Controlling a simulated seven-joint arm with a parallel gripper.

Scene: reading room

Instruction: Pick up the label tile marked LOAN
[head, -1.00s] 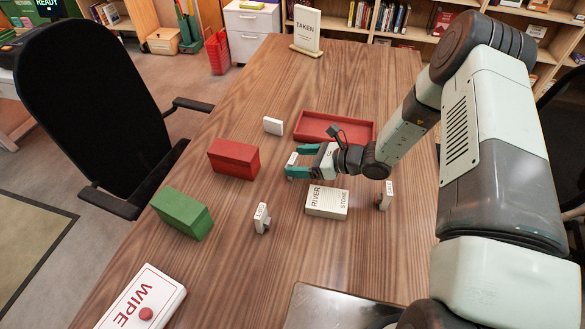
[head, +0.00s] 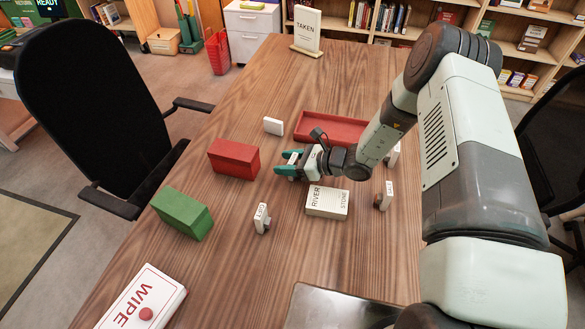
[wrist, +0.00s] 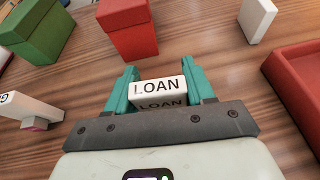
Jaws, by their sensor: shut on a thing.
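The white label tile marked LOAN (wrist: 158,88) sits between the two teal fingers of my gripper (wrist: 160,90) in the wrist view, its lettering facing the camera. The fingers touch its two ends, and my gripper is shut on it. In the head view my gripper (head: 287,165) is low over the table, left of the red tray, with only a small part of the tile (head: 293,158) showing between the fingers. Whether the tile touches the table is hard to tell.
A red box (head: 233,159), a green box (head: 182,213) and a blank white block (head: 273,126) stand nearby. The red tray (head: 345,141) lies behind my wrist. A RIVER STONE book (head: 327,202) lies in front, between two other label tiles (head: 261,218) (head: 385,196).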

